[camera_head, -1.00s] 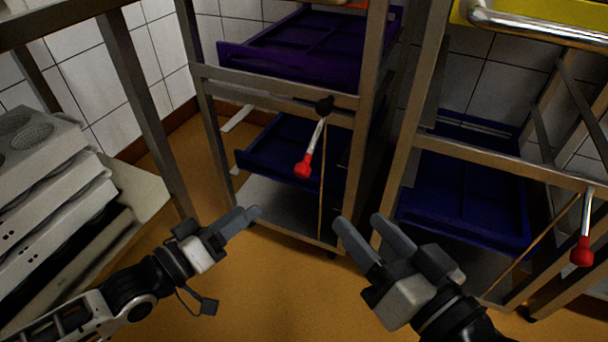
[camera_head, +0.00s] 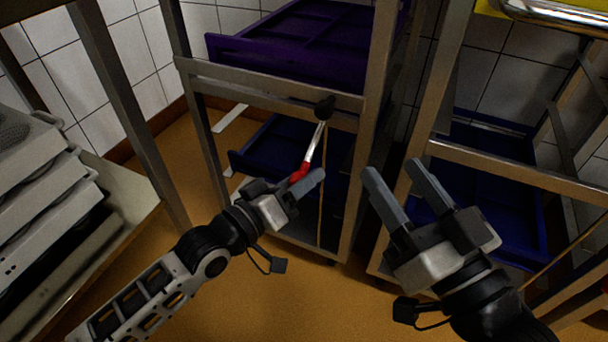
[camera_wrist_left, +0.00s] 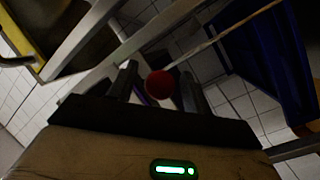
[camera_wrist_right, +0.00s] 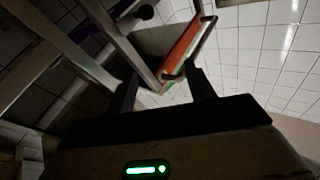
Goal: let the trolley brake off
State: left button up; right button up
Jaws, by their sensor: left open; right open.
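The trolley brake lever (camera_head: 316,145) hangs from a dark pivot on the front crossbar of the middle trolley (camera_head: 270,85). It is a metal rod slanting down to a red knob (camera_head: 299,174). My left gripper (camera_head: 309,182) is open at the knob, its fingers partly covering it in the head view. In the left wrist view the red ball (camera_wrist_left: 160,84) shows between the spread fingers; I cannot tell whether they touch it. My right gripper (camera_head: 392,178) is open and empty, in front of the gap between the two trolleys.
Purple (camera_head: 300,50) and blue (camera_head: 270,150) trays sit in the middle trolley. A second trolley (camera_head: 510,170) with a blue tray stands at the right. Stacked pale moulds (camera_head: 45,195) lie on a bench at the left. The orange floor in front is clear.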

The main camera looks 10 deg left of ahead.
pick_arm(q)
grip_shut()
jog(key=shift+r, duration=0.1)
